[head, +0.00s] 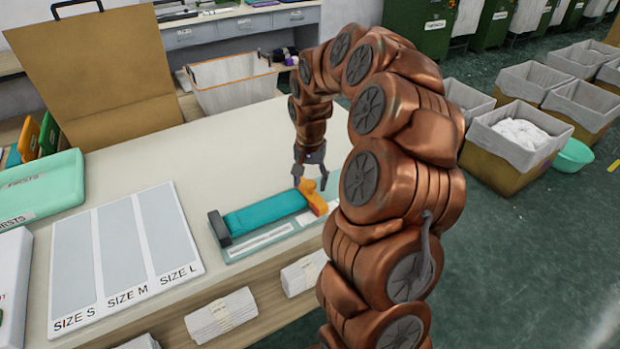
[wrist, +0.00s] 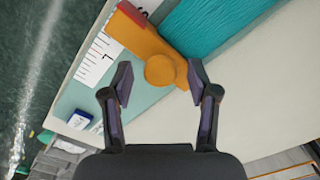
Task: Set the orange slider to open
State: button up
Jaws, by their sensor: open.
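The orange slider (head: 313,197) sits at the right end of a teal board fixture (head: 263,212) on the pale table. In the wrist view the slider (wrist: 150,48) is an orange bar with a round knob (wrist: 160,70) and a red end. My gripper (head: 311,178) points down just above the slider. In the wrist view its two dark fingers (wrist: 157,82) are spread, with the knob ahead of and between their tips. I cannot tell whether a finger touches it. The fixture's teal ribbed strip (wrist: 215,28) and a ruler scale (wrist: 98,58) lie on either side of the slider.
A white bin (head: 235,85) stands behind. Folded bundles (head: 220,315) sit on a shelf below. The table behind the fixture is clear.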

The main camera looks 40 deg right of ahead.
grip_shut()
dwell(0.4)
